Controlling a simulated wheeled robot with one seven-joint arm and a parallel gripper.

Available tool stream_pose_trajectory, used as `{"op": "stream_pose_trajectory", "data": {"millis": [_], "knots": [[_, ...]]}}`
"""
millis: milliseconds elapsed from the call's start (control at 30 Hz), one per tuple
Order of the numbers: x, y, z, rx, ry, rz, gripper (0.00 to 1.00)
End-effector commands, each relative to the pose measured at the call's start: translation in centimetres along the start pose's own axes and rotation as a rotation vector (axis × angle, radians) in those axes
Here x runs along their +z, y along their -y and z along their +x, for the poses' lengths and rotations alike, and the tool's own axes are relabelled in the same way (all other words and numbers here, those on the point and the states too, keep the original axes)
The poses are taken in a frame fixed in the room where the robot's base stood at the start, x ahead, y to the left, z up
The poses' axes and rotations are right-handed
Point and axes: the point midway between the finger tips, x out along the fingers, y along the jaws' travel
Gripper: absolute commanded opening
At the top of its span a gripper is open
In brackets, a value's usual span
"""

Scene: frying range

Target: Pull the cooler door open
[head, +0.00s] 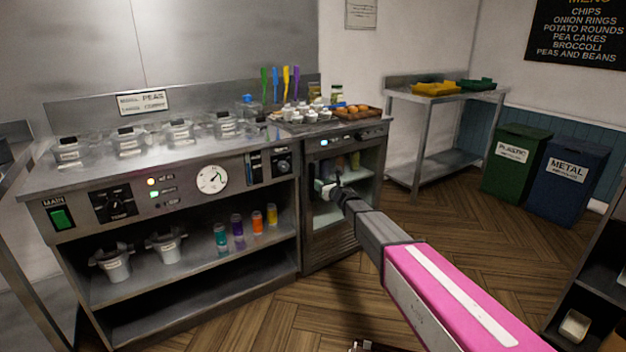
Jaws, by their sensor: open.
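The cooler (345,132) is built into the right end of the steel range. Its glass-fronted door (366,165) faces me, and blurred items show behind the glass. The door looks shut, though my arm covers part of it. My gripper (322,187) is open at the left side of the cooler door, close to its left edge. The door handle is hidden or too small to make out behind my gripper, so I cannot tell whether the fingers are around it or touching it.
The range counter (190,143) holds several lidded pots and a tray of food (357,112). A steel side table (440,97) stands right of the cooler. A green bin (514,160) and a blue bin (568,180) stand farther right. The wooden floor (450,215) before the cooler is clear.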

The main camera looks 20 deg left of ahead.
Motion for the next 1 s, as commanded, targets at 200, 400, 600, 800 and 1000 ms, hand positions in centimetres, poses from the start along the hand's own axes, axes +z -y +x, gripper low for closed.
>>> {"op": "stream_pose_trajectory", "data": {"millis": [200, 400, 600, 800, 1000], "knots": [[-0.1, 0.2, 4.4, 0.0, 0.0, 0.002, 0.43], [-0.1, 0.1, 7.2, -0.001, -0.001, 0.003, 0.43], [-0.1, 0.1, 7.9, -0.002, -0.001, 0.003, 0.43], [-0.1, 0.1, 7.9, -0.002, -0.001, 0.003, 0.36], [0.0, 0.1, 7.9, -0.002, -0.001, 0.003, 0.0]]}}
